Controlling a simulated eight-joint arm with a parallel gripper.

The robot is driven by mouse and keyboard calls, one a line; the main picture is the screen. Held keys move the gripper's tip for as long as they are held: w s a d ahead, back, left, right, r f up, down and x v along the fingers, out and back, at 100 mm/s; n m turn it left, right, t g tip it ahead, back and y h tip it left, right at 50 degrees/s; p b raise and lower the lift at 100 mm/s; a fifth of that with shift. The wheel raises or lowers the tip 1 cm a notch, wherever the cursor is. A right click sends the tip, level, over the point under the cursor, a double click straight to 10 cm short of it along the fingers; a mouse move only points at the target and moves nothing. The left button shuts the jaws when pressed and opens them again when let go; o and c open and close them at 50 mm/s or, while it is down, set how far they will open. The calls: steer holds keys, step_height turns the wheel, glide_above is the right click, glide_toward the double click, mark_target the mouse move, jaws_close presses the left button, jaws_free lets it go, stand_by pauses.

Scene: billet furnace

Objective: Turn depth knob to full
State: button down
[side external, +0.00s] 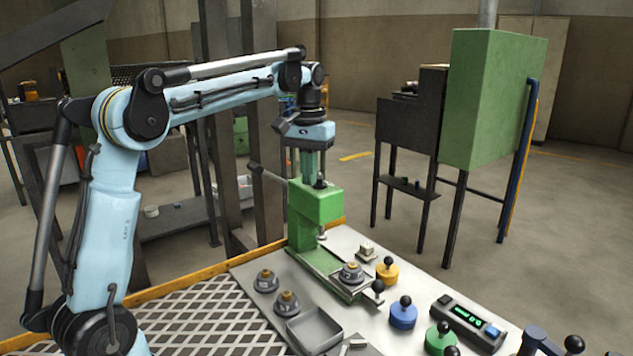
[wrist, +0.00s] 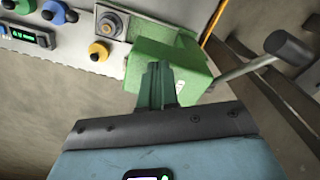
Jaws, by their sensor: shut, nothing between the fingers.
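Several round knobs with black ball tops stand on the light panel: a yellow knob (side external: 387,272), a blue knob (side external: 403,315) and a green knob (side external: 439,340). In the wrist view are the yellow knob (wrist: 98,52) and blue knob (wrist: 54,12). No label is legible, so I cannot tell which one is the depth knob. My gripper (side external: 309,174) points down directly above the green press head (side external: 315,205), well left of the knobs. Its teal fingers (wrist: 156,70) are shut and empty in front of the press head (wrist: 168,62). Contact with it cannot be told.
A lever with a dark grip (wrist: 290,47) sticks out from the press. A lit display box (side external: 468,322) sits near the knobs. A grey tray (side external: 313,330) and grey-brass round pieces (side external: 266,282) lie left of them. A green cabinet (side external: 490,95) stands behind.

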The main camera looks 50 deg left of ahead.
steer(key=shift+w, duration=0.4)
steer(key=shift+d, duration=0.1)
stand_by(0.6)
steer(key=shift+s, duration=0.2)
steer(key=shift+s+d, duration=0.1)
steer(key=shift+s, duration=0.1)
step_height(320, 180, up, 6)
stand_by(0.5)
steer(key=shift+d, duration=0.1)
